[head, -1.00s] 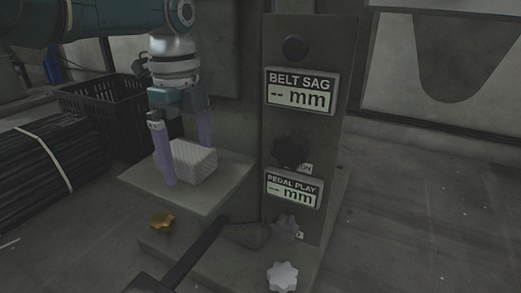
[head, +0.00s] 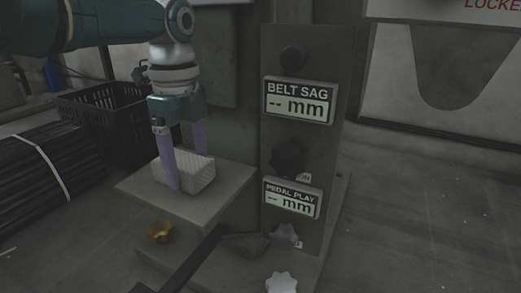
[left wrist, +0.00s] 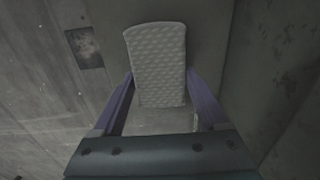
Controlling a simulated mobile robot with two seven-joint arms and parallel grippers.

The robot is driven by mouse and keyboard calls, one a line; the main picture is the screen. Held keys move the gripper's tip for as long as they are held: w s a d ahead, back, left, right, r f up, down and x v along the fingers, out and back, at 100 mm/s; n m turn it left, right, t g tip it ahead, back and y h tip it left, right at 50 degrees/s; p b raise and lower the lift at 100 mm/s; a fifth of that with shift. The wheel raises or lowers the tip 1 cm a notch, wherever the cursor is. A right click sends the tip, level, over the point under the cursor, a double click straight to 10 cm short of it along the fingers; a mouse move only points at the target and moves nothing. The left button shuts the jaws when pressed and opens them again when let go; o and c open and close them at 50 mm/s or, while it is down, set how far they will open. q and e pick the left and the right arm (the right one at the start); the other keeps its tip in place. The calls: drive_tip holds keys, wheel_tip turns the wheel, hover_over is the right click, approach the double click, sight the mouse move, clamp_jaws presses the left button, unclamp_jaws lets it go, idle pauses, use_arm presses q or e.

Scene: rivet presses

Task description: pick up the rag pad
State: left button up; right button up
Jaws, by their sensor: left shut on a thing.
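The rag pad (head: 200,174) is a pale, quilted block on the grey ledge (head: 222,198) of the press. My left gripper (head: 187,172) comes down from above with its purple fingers on either side of the pad and is shut on it. In the left wrist view the pad (left wrist: 158,62) stands between the two fingers (left wrist: 160,85), its far end reaching beyond them. In the head view I cannot tell whether the pad's underside touches the ledge. My right gripper is not in view.
The press column with the belt sag display (head: 299,100) and pedal play display (head: 291,198) rises right of the pad. An orange knob (head: 160,231) and pale knob (head: 281,283) sit lower. A black crate (head: 105,115) and dark bundled rods (head: 45,170) lie left.

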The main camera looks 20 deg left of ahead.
sight(187, 162)
use_arm(q)
drive_tip(key=shift+r, duration=0.1)
wheel_tip(187, 162, up, 10)
drive_tip(key=p, duration=0.8)
drive_tip(key=o, duration=0.7)
drive_tip(key=c, duration=0.5)
